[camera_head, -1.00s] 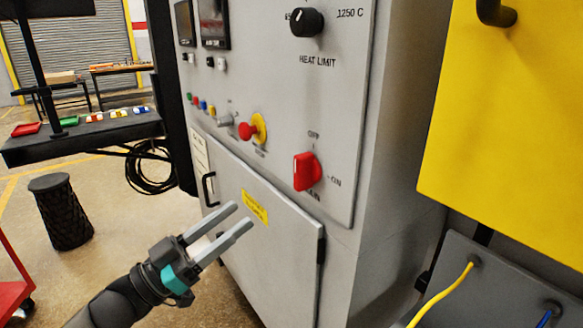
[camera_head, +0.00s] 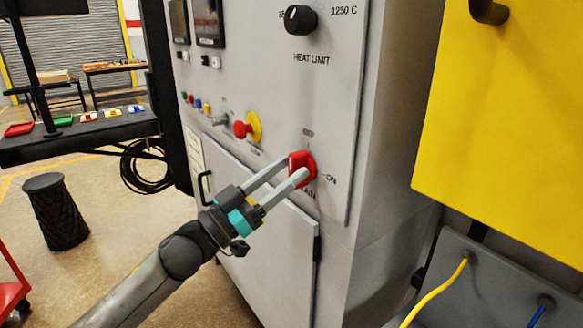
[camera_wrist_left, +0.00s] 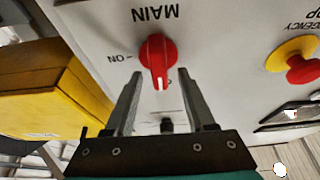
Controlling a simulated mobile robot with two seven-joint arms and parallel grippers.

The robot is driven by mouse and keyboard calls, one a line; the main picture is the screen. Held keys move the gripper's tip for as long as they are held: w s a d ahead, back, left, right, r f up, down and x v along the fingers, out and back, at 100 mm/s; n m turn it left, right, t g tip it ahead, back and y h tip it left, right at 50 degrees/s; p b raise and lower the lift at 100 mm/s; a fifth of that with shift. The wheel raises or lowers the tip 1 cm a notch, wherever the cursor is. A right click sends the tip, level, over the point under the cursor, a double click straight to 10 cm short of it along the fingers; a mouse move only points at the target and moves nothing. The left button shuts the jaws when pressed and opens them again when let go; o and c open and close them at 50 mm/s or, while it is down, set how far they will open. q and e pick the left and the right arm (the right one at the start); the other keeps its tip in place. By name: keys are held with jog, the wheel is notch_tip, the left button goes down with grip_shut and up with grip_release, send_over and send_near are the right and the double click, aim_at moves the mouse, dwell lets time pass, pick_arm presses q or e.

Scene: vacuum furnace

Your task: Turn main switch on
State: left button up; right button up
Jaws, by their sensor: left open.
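The red main switch (camera_head: 302,166) is a rotary knob on the grey furnace panel (camera_head: 270,90), with the labels OFF above it and ON to its right. In the left wrist view the red knob (camera_wrist_left: 157,58) lies ahead of and between the fingertips, its handle pointing toward the OFF side. My left gripper (camera_head: 292,172) is open, with its two fingers reaching up to the knob. In the left wrist view a gap shows between each finger of my gripper (camera_wrist_left: 157,85) and the knob. My right gripper is not in view.
A red and yellow emergency stop (camera_head: 246,128) sits left of the switch. The heat limit knob (camera_head: 300,19) is above. A yellow cabinet (camera_head: 505,130) stands close at the right, with a yellow cable (camera_head: 437,292) below it. A dark bench (camera_head: 90,135) is at the left.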

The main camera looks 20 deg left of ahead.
pick_arm(q)
jog(key=shift+x, duration=0.85)
jog(key=shift+c, duration=0.2)
grip_shut()
